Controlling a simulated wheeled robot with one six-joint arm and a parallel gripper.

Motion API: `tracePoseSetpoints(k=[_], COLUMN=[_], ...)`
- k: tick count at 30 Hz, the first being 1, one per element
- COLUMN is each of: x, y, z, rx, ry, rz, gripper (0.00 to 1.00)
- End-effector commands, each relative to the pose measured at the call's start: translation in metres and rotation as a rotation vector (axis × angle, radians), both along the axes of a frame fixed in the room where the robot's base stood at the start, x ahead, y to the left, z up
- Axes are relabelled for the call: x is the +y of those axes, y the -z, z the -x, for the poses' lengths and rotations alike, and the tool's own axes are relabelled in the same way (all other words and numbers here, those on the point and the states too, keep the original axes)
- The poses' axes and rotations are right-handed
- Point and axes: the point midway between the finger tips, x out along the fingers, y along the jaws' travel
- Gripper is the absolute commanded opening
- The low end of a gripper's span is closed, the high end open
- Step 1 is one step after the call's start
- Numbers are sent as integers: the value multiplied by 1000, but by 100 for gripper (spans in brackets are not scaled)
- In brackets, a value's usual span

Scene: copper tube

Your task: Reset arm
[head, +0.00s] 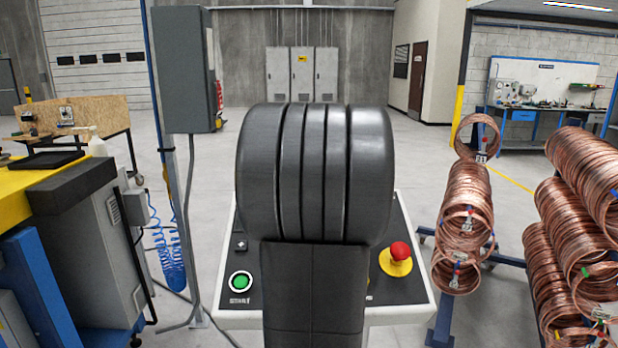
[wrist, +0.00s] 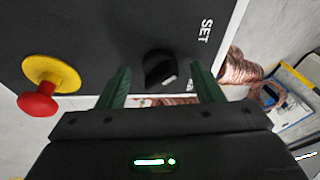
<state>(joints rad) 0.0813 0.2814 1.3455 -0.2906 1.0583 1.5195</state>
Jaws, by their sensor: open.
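My gripper (wrist: 160,90) shows in the wrist view with its two green fingers spread apart, open and with nothing between them. A black rotary knob (wrist: 160,70) on a dark panel appears beyond the fingertips, beside the word SET. I cannot tell how far the gripper is from the panel. A red emergency button (wrist: 38,100) on a yellow base lies to the left in that view. In the head view my dark arm fills the middle and hides the gripper. The control panel (head: 405,285) shows around it, with the red button (head: 400,252) and a green START button (head: 239,281).
Copper tube coils (head: 466,210) hang on a blue rack at the right, with more coils (head: 562,250) beside them. A yellow and black machine (head: 75,185) stands at the left. A grey cabinet (head: 183,70) on a post is left of my arm. The floor behind is open.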

Motion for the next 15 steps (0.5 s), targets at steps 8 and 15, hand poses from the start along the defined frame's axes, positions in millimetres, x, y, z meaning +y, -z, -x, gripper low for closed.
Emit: tracePoseSetpoints(k=[8, 15], x=[0, -1], y=[-4, -6], z=[-3, -4], rx=[5, 8], ry=[212, 409], rz=[-94, -182], gripper=[60, 60])
